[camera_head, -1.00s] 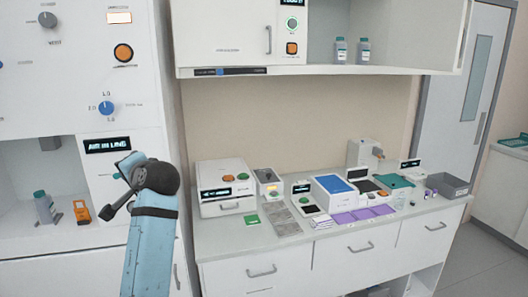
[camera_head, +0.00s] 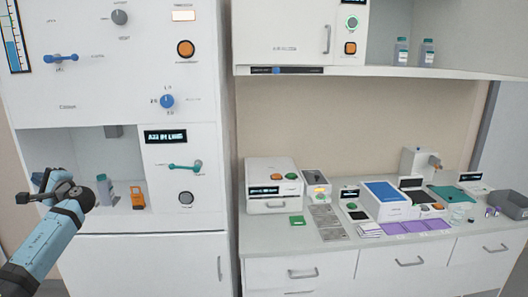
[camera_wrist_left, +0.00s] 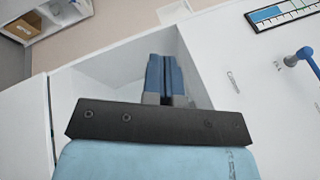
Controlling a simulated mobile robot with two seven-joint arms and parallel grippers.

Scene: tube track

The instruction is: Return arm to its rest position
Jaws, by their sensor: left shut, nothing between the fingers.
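My left arm reaches in from the lower left with light blue links. Its left gripper (camera_head: 40,180) is at the far left, in front of the open bay of the white cabinet. In the left wrist view the two blue fingers of the left gripper (camera_wrist_left: 164,75) are together with nothing between them, and white cabinet panels and a recess lie beyond them. In the head view the fingers are partly hidden by the dark wrist parts. My right gripper does not show.
The white cabinet (camera_head: 150,255) carries a blue knob (camera_head: 167,102) and a teal handle (camera_head: 185,167). A grey bottle (camera_head: 107,190) and an orange device (camera_head: 137,197) stand in its bay. Right of it, a counter (camera_head: 270,240) holds several instruments and purple mats (camera_head: 400,227).

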